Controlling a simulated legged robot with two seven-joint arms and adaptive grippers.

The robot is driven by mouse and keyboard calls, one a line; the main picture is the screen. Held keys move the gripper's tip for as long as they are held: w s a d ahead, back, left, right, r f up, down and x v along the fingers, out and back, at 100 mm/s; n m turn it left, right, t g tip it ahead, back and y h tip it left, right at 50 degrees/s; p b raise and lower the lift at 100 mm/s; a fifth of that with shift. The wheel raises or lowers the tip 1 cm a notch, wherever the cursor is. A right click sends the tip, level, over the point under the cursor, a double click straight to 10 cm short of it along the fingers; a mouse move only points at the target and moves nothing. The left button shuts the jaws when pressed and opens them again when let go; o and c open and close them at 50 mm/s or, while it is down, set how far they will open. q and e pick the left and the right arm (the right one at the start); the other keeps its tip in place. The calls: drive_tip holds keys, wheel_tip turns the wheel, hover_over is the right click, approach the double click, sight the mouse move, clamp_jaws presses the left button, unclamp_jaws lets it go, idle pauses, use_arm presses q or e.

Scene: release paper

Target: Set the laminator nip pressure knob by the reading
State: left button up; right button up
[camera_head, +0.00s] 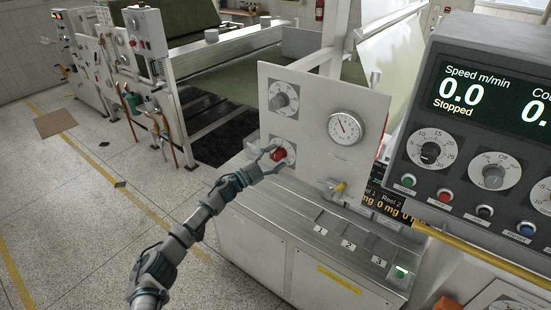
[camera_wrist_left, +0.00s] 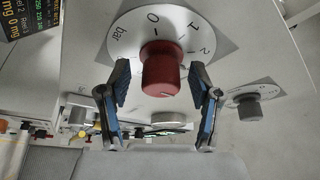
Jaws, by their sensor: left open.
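A red knob (camera_head: 279,155) sits low on the left of a pale upright panel (camera_head: 318,160). In the left wrist view the red knob (camera_wrist_left: 163,75) stands out from a white dial (camera_wrist_left: 128,38) marked "bar", 0, 1 and 2. My left gripper (camera_head: 267,157) is at the knob in the head view. In the wrist view its blue-padded fingers (camera_wrist_left: 160,72) are open, one on each side of the knob, with visible gaps. A round gauge (camera_head: 345,128) with a red needle is on the panel's right. My right gripper is not seen.
A grey knob (camera_head: 283,98) is above the red one. A yellow-handled valve (camera_head: 338,188) is at the panel's lower right. A control box (camera_head: 470,130) at right reads 0.0, "Stopped". A metal ledge (camera_head: 300,208) with numbered spots lies below the panel.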

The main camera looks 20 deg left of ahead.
use_arm(q)
drive_tip(key=v, duration=1.2)
drive_tip(key=shift+f, duration=0.2)
drive_tip(key=shift+w, duration=0.1)
